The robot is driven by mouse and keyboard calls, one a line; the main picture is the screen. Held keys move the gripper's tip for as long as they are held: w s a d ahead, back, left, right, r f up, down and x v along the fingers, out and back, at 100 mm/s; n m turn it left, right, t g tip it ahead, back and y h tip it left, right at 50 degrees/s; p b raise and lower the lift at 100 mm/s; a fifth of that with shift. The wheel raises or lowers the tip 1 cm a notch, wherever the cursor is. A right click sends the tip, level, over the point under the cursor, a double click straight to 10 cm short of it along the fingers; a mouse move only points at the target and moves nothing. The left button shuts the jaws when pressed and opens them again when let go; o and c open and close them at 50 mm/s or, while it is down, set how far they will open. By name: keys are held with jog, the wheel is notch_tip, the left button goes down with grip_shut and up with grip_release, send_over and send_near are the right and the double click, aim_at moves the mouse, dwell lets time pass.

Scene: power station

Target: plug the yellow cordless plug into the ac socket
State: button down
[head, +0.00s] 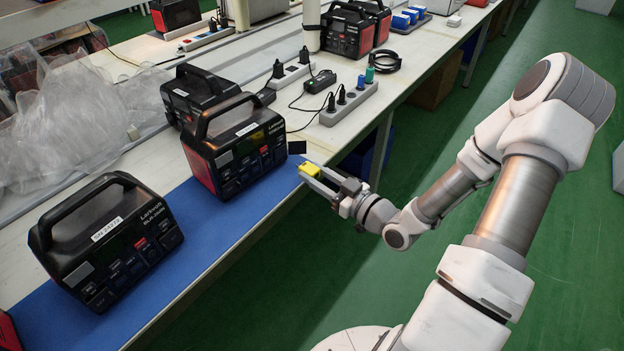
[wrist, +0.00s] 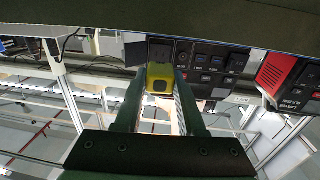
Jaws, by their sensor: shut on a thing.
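My gripper (head: 312,173) is shut on the yellow plug (head: 310,169) at the front edge of the table. In the wrist view the yellow plug (wrist: 160,78) sits between the two fingers, in front of the panel of a black and red power station (wrist: 205,60). In the head view that power station (head: 228,150) stands to the left of my gripper. A small black flap (head: 298,147) sticks out at its right side. The flap (wrist: 136,53) also shows just left of the plug in the wrist view.
Another power station (head: 105,240) stands nearer on the blue mat (head: 215,215), and one (head: 200,95) stands behind. A grey power strip (head: 348,103) with plugs and cables lies farther back on the table. The green floor (head: 290,290) before the table is clear.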

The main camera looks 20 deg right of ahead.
aim_at(302, 166)
jog(key=shift+x, duration=2.75)
jog(key=shift+w+a, duration=0.15)
jog(key=shift+w, duration=0.05)
jog(key=shift+w+a+b, duration=0.2)
jog(key=shift+w+b, duration=0.1)
jog(key=shift+w+a, duration=0.1)
jog(key=shift+w, duration=0.1)
jog(key=shift+c, duration=2.1)
grip_release()
jog(key=p+v, duration=0.2)
jog(key=v, duration=1.5)
jog(key=shift+s, duration=0.15)
